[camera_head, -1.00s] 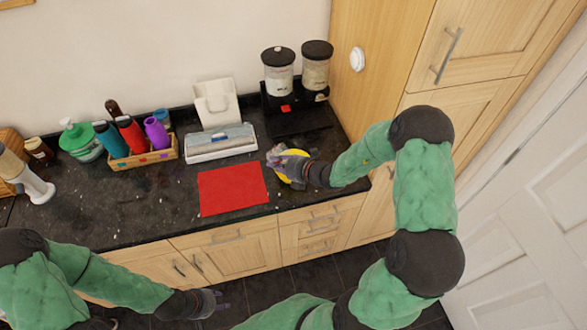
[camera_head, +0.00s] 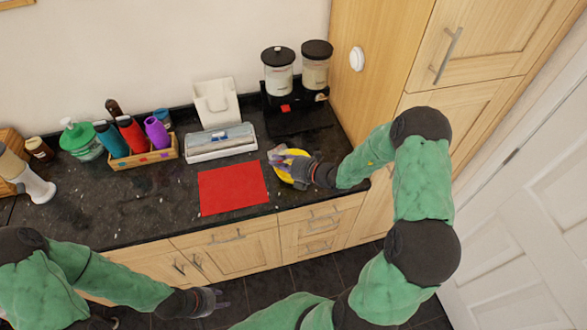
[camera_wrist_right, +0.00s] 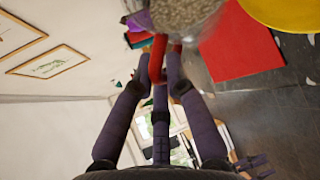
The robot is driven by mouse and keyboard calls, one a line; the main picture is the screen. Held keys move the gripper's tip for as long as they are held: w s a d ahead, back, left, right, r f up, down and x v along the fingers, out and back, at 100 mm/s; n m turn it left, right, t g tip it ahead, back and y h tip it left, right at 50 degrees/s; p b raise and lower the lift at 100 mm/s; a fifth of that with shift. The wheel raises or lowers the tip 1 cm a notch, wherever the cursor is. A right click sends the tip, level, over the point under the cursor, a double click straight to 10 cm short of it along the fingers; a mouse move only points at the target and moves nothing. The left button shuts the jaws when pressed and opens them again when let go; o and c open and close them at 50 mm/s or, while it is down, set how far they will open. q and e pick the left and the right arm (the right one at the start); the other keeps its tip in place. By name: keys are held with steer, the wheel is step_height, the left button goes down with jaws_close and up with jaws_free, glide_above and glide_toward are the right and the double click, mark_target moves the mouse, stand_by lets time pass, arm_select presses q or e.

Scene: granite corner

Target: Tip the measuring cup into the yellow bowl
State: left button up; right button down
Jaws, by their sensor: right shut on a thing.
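The yellow bowl (camera_head: 294,153) sits on the dark counter, right of the red mat, partly covered by my right gripper (camera_head: 283,160). In the wrist view, part of the bowl (camera_wrist_right: 285,12) shows at the upper right corner. The measuring cup (camera_wrist_right: 188,12) is at the top edge of the wrist view, with grainy grey-brown contents inside and a red handle (camera_wrist_right: 158,55). My right gripper is shut on this handle. The cup is barely visible in the head view. My left gripper (camera_head: 219,301) is empty, its fingers spread, low in front of the cabinets.
A red mat (camera_head: 232,188) lies left of the bowl. Behind are a wrap box (camera_head: 220,145), a bottle caddy (camera_head: 145,156) and two lidded dispensers (camera_head: 279,75). A tall wooden cabinet (camera_head: 375,50) bounds the right side. The counter left of the mat is mostly clear.

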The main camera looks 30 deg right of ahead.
stand_by(0.5)
steer(key=shift+d+m+t+y, duration=0.3)
steer(key=shift+d+m+t, duration=0.05)
steer(key=shift+m+t, duration=0.05)
steer(key=shift+s, duration=0.1)
steer(key=shift+f, duration=0.1)
steer(key=shift+d+m+t+y, duration=0.3)
steer(key=shift+d+m+y, duration=0.1)
steer(key=shift+s+d+f, duration=0.1)
stand_by(0.6)
steer(key=shift+s+d+f+m+t+y+b, duration=0.1)
steer(key=shift+d+m+t+y+b, duration=0.2)
steer(key=shift+m+t+y+b, duration=0.1)
stand_by(0.6)
